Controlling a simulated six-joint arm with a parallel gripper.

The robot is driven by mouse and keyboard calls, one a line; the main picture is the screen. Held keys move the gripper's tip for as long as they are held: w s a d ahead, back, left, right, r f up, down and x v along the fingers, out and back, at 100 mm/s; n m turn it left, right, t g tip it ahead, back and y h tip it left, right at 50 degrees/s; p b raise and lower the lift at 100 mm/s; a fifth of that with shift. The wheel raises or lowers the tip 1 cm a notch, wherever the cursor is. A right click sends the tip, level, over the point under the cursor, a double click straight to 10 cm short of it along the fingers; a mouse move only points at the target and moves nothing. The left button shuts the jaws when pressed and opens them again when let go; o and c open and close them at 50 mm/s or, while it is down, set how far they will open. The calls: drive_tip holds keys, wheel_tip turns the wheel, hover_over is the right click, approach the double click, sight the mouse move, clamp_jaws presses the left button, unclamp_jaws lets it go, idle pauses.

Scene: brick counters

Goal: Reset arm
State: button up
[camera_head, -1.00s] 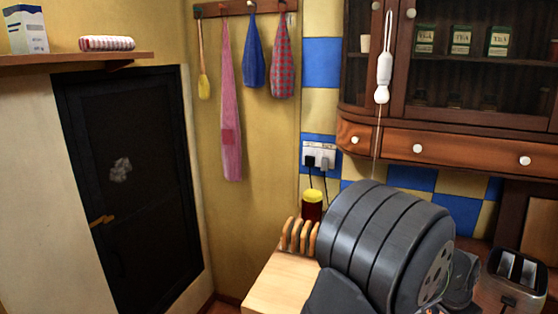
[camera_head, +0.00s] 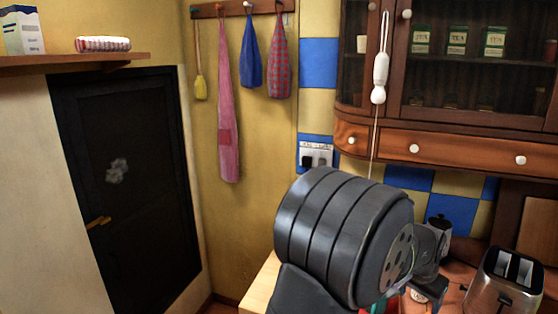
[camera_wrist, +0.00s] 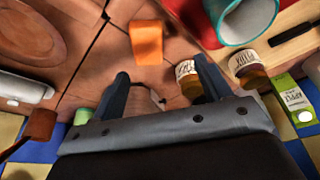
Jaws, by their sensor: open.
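My gripper (camera_wrist: 163,85) shows in the wrist view with its two dark fingers spread wide apart. It is open, and I see nothing held between the fingers. It is above a reddish tiled counter (camera_wrist: 85,88). An orange block (camera_wrist: 147,42) lies beyond the fingertips. A labelled jar (camera_wrist: 187,82) stands right beside the right finger, which partly covers it; I cannot tell if they touch. In the head view my grey arm fills the lower middle and hides part of the counter.
In the wrist view, a teal mug (camera_wrist: 277,18), another jar (camera_wrist: 250,75) and a green juice carton (camera_wrist: 290,100) are on the right. A brown plate (camera_wrist: 28,35) is at upper left. In the head view, a toaster (camera_head: 503,283) stands at lower right, below a wooden cabinet (camera_head: 455,147).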

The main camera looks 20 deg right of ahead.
drive_tip(key=w+a+f+n+t, duration=0.1)
drive_tip(key=w+a+n, duration=0.3)
drive_tip(key=w+a, duration=0.9)
drive_tip(key=w+a+f+n+t+y, duration=0.1)
drive_tip(key=w+a+n, duration=0.4)
drive_tip(key=w+a, duration=0.8)
drive_tip(key=w+f, duration=0.1)
drive_tip(key=w, duration=0.5)
drive_tip(key=shift+w+a+y, duration=0.3)
drive_tip(key=shift+o, duration=0.4)
